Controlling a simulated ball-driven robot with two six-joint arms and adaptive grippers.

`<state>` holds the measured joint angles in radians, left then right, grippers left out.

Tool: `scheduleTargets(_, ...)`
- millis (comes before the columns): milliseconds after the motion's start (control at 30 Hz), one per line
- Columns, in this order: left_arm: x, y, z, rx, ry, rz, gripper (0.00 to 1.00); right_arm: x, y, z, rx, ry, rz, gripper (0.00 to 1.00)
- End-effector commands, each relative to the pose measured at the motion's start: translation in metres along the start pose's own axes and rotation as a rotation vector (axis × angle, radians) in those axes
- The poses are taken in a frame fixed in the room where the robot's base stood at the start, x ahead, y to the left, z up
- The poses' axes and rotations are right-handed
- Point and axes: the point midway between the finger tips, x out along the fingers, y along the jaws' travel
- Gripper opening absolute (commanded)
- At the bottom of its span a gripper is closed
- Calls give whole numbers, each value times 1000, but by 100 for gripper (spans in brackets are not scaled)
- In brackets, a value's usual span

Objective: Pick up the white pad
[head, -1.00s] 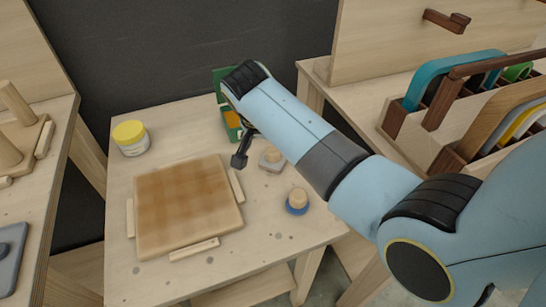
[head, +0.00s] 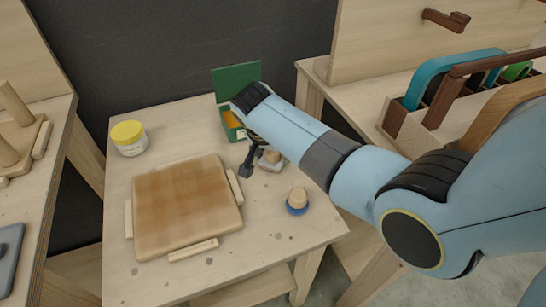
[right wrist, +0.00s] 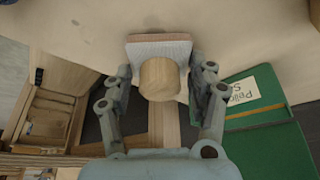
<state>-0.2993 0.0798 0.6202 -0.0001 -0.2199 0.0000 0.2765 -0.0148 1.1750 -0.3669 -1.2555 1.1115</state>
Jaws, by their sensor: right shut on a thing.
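The white pad is a pale square plate with a round wooden knob. In the head view the white pad (head: 272,166) is on or just above the small table, right of the wooden board; I cannot tell whether it touches the table. My right gripper (head: 257,162) is at it from above, one dark finger showing on its left and the rest partly hidden by my wrist. In the right wrist view the white pad (right wrist: 158,46) shows beyond its knob, and the right gripper (right wrist: 160,74) is shut on the knob, one finger on each side. My left gripper is not in view.
A blue round pad with a wooden knob (head: 297,201) stands to the right. A brown square board (head: 185,208) lies between wooden strips. An open green box (head: 231,124) and a yellow-lidded jar (head: 129,138) stand at the back. A wooden rack (head: 435,125) stands on the right bench.

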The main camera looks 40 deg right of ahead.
Motion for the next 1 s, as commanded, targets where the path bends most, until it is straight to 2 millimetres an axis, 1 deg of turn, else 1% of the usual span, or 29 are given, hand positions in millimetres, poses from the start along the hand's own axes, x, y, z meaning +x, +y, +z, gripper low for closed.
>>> scheduleTargets(33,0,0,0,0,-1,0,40,0,0,0,0,0,0,42)
scheduleTargets(200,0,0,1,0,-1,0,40,0,0,0,0,0,0,20)
scheduleTargets(400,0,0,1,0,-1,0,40,-1,0,0,0,0,0,20)
scheduleTargets(533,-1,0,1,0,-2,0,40,-6,0,-3,1,1,-1,20)
scheduleTargets(667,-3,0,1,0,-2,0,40,-21,-1,-9,1,2,-3,20)
scheduleTargets(767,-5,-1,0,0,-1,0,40,-39,-1,-17,2,3,-4,20)
scheduleTargets(1000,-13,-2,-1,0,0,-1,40,-67,55,-33,-1,6,1,20)
